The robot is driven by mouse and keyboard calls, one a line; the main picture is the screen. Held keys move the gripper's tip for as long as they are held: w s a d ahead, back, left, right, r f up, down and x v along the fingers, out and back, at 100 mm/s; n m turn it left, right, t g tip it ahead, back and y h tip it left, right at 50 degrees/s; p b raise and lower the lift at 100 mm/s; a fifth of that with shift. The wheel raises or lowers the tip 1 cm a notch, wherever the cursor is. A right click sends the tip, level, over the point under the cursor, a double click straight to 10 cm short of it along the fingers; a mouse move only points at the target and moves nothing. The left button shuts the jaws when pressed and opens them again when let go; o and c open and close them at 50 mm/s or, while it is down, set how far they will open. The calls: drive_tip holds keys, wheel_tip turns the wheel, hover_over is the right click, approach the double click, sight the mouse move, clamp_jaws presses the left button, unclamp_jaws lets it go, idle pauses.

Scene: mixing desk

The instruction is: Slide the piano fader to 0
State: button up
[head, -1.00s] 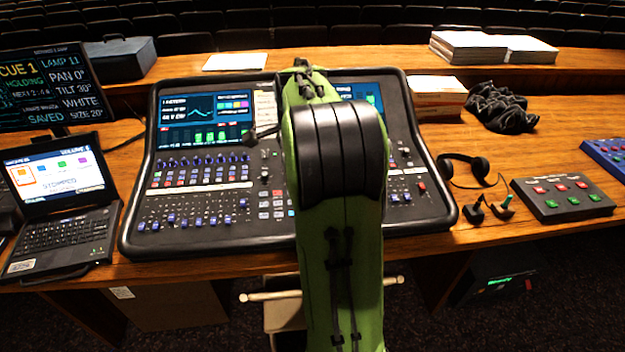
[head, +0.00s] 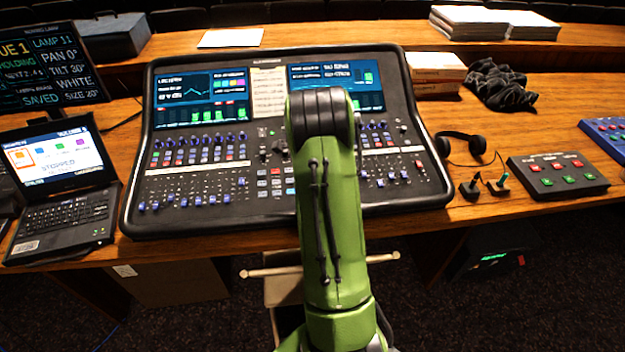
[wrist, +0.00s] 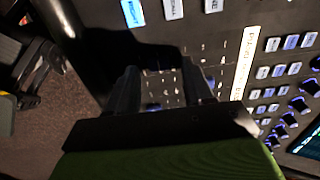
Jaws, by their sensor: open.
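The mixing console (head: 270,222) stands on the desk. Blue-capped faders (head: 190,202) line its lower left part, and a few more (head: 393,178) show at lower right. Their labels are too small to read, so I cannot tell which is the piano fader. In the head view my green arm covers the middle of the console and mostly hides my gripper. In the wrist view my gripper (wrist: 160,77) is open, its two dark fingers apart over a shadowed part of the panel. A cream label strip (wrist: 245,62) and lit buttons (wrist: 290,42) lie right of the fingers. Contact cannot be judged.
A laptop (head: 60,180) stands left of the console. Headphones (head: 462,148), a button box (head: 558,176) and a dark cloth heap (head: 500,85) lie to the right. The console's raised rim (head: 448,170) borders the panel.

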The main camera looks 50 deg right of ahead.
drive_tip(key=shift+f, duration=0.3)
drive_tip(key=shift+c, duration=0.5)
clamp_jaws()
drive_tip(key=w+d+p, duration=0.3)
drive_tip(key=w, duration=0.1)
drive_tip(key=shift+d+r, duration=0.2)
drive_tip(key=shift+r, duration=0.15)
